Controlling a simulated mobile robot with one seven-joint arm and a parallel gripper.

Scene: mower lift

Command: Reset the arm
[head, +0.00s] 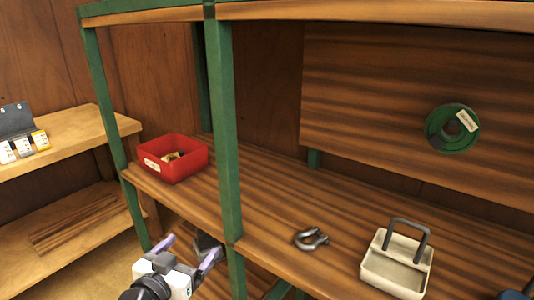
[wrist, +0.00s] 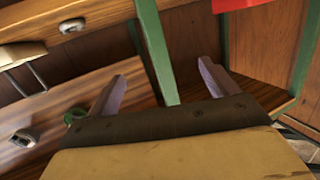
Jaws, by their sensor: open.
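My gripper (head: 190,250) is at the bottom left of the head view, in front of the shelf's front edge and near the middle green post. Its two pale purple fingers are spread, and nothing shows between them. In the wrist view my gripper (wrist: 162,72) also has its fingers apart, with a green post behind the gap. The dark rear part of my gripper and a tan surface fill the bottom of that view.
On the wooden shelf (head: 265,185) are a red bin (head: 180,162) with small brass-coloured pieces, a grey shackle (head: 310,239) and a beige handled tray (head: 400,272). A green post (head: 224,130) stands beside my gripper.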

